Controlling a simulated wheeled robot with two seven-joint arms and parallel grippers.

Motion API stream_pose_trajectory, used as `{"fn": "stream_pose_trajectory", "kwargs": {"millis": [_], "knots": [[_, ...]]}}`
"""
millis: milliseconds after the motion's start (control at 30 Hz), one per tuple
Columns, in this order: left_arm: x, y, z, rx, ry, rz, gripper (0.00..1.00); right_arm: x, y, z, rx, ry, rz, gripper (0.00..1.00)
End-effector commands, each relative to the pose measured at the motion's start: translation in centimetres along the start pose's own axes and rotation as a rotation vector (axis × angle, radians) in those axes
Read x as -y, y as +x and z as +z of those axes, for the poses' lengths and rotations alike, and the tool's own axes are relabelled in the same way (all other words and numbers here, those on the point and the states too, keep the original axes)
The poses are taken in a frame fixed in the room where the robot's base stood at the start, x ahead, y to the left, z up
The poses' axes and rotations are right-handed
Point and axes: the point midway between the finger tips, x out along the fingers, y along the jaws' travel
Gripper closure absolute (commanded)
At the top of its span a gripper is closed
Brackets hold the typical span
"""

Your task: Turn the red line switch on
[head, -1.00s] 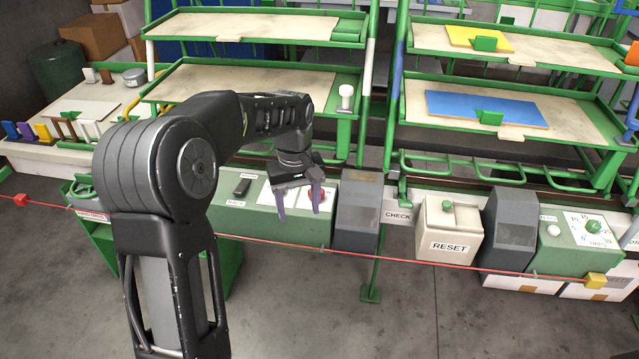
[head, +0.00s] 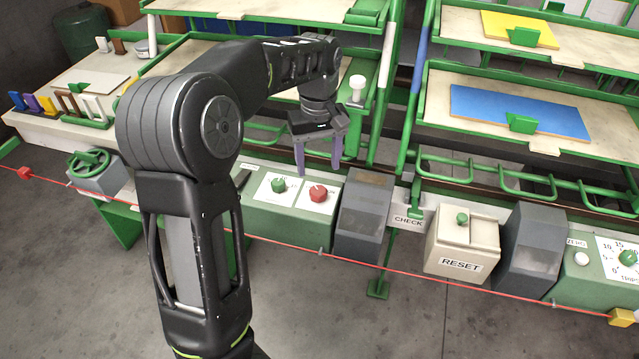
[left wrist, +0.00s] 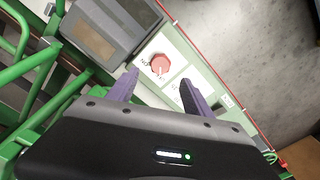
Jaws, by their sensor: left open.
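The red line switch (head: 318,193) is a red knob on a white plate on the green control box, right of a green knob (head: 279,185). It also shows in the left wrist view (left wrist: 160,65), ahead of and between the purple fingertips. My left gripper (head: 319,170) is open and empty, its fingers pointing down, above and behind the red knob and apart from it. In the left wrist view the left gripper (left wrist: 160,80) has its fingers spread. My right gripper is not in view.
A grey box (head: 364,212) stands right of the red knob, then a RESET box (head: 461,245). A red cord (head: 400,270) runs along the front. Green shelf rails (head: 262,133) lie behind the control box. A handwheel (head: 89,162) is at left.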

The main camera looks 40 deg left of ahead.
Motion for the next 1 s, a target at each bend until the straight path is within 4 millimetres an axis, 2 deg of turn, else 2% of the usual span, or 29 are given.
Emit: {"fn": "stream_pose_trajectory", "kwargs": {"millis": [167, 400, 533, 900, 1000], "knots": [[0.1, 1.7, 0.0, 0.002, 0.000, -0.002, 0.41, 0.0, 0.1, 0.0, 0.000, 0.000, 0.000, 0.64], [0.1, 5.5, 0.0, 0.002, -0.001, -0.003, 0.41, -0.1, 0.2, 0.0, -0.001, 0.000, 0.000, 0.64], [0.1, 7.0, 0.1, 0.003, -0.001, -0.002, 0.41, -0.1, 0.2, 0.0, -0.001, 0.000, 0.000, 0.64], [0.0, 7.6, 0.0, 0.001, -0.001, 0.000, 0.41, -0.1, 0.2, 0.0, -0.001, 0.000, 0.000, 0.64], [0.0, 7.6, 0.0, 0.001, -0.001, 0.000, 0.49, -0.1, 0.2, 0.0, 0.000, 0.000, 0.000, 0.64]]}}
